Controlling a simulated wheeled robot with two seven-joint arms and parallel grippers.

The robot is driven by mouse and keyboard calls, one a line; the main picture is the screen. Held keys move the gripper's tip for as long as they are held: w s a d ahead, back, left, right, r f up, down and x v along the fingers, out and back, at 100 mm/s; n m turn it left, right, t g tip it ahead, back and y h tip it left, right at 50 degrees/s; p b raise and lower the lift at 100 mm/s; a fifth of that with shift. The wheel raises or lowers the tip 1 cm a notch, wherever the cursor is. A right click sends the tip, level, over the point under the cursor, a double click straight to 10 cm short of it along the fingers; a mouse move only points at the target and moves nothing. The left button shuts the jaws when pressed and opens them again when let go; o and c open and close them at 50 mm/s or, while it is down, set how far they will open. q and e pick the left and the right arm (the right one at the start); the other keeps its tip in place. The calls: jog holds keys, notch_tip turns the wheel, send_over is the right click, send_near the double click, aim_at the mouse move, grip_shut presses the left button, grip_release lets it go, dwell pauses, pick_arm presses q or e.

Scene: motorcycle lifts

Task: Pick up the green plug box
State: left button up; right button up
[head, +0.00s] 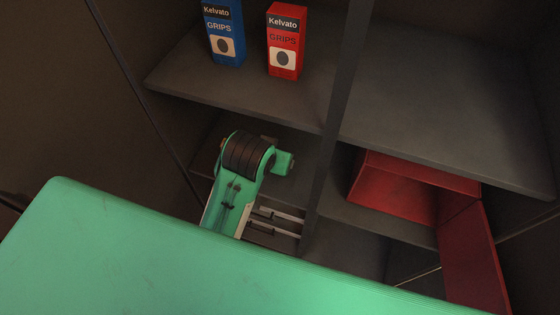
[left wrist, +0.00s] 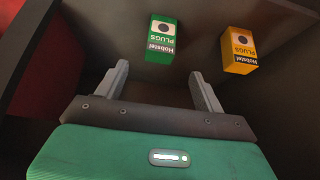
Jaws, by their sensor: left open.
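The green plug box (left wrist: 161,40) shows in the left wrist view, its label upside down, a little beyond the fingertips and roughly in line with the gap between them. My left gripper (left wrist: 160,69) is open and empty, with one finger on either side of the gap. In the head view my left arm reaches down to the lower part of the shelving; the green plug box cannot be made out there. My right gripper is in neither view.
A yellow plug box (left wrist: 239,51) stands right of the green one. On the upper shelf (head: 240,91) are a blue grips box (head: 224,35) and a red grips box (head: 286,42). A dark upright (head: 344,90) divides the shelving. A red open container (head: 400,190) sits lower right.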

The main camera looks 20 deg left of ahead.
pick_arm(q)
jog(key=p+x, duration=0.1)
jog(key=x, duration=0.5)
jog(key=shift+f, duration=0.15)
jog(key=shift+w+f+p, duration=0.25)
jog(key=shift+w+p, duration=0.1)
jog(key=shift+p, duration=0.15)
jog(key=p+x, duration=0.1)
jog(key=x, duration=0.2)
jog(key=shift+w+p, duration=0.2)
jog(key=shift+p, duration=0.15)
jog(key=shift+w+f, duration=0.35)
jog(key=shift+f, duration=0.25)
jog(key=shift+d, duration=0.1)
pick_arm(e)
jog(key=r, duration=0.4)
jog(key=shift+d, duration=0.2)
pick_arm(q)
jog(key=c, duration=1.2)
jog(key=shift+r, duration=0.2)
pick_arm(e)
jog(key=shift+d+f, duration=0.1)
